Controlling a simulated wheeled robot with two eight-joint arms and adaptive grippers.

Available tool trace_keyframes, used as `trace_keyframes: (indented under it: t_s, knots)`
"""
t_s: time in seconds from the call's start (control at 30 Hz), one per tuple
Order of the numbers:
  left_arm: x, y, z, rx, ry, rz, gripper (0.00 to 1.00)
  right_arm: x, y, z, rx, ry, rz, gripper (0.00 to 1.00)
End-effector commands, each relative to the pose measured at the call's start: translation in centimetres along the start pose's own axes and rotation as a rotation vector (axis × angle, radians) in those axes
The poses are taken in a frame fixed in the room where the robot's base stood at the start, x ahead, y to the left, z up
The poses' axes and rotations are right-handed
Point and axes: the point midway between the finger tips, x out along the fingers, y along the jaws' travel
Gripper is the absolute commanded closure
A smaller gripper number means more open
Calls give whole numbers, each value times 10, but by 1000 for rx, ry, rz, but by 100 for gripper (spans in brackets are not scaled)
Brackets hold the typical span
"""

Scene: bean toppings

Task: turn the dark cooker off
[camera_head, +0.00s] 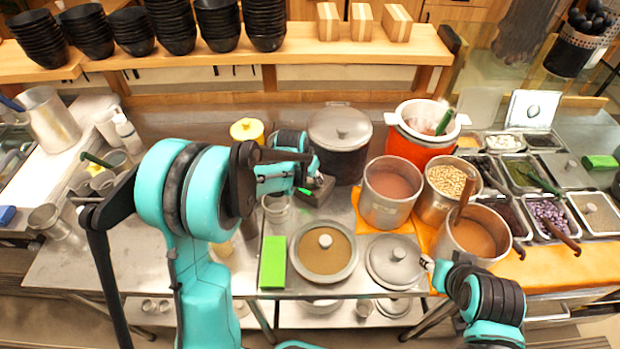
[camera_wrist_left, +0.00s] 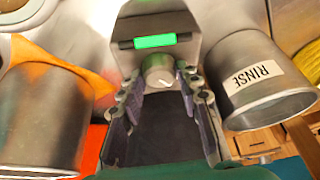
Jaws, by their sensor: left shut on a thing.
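The dark cooker (camera_head: 339,145) stands at the back middle of the counter under a lid. In front of it is a grey control box (camera_head: 318,192), which also shows in the left wrist view (camera_wrist_left: 128,64) with a lit green display (camera_wrist_left: 155,42) and a round metal knob (camera_wrist_left: 158,72) with a white mark. My left gripper (camera_head: 310,176) is at the control box. In the left wrist view its fingers (camera_wrist_left: 162,82) are on both sides of the knob, shut on it. My right gripper (camera_head: 430,264) is near the front lid; its fingers are too small to read.
A metal cup marked RINSE (camera_wrist_left: 258,88) stands close beside the box. A metal pot (camera_head: 388,205) is to the right. A green block (camera_head: 273,262), a lidded brown pan (camera_head: 322,265) and a loose lid (camera_head: 394,262) are in front. Topping trays fill the right side.

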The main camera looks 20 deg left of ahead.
Motion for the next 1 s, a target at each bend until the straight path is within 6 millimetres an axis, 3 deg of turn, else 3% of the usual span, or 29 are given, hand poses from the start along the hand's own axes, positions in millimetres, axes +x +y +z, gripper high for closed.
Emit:
trace_keyframes:
  t_s: [0.5, 1.0]
  knots:
    - [0, 3, 0, -360, -1, -151, 95, 5, 0, 4, 0, 0, 0, 60]
    - [0, 3, 0, -476, -2, -197, 95, 6, 0, 4, 0, 0, 0, 60]
